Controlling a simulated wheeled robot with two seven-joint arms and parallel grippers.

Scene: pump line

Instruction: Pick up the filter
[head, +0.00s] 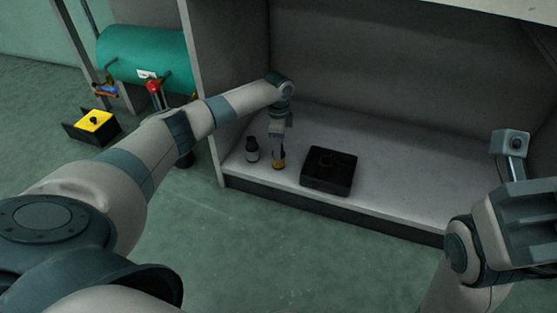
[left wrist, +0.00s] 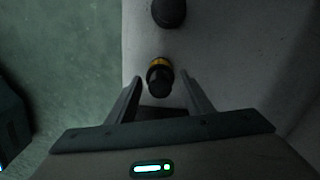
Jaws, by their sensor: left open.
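A small black cylinder with a yellow band, which looks like the filter (head: 279,162), stands on the pale shelf floor in the head view. My left gripper (head: 278,148) points down right at it and partly hides it. In the left wrist view the filter (left wrist: 159,75) lies between the tips of my open left gripper (left wrist: 162,82), with a gap on each side.
A dark bottle with a pale label (head: 251,150) stands just left of the filter. A black square tray (head: 329,170) sits close on the right. The shelf's left wall (head: 214,90) rises beside my left forearm. The shelf's right part is clear.

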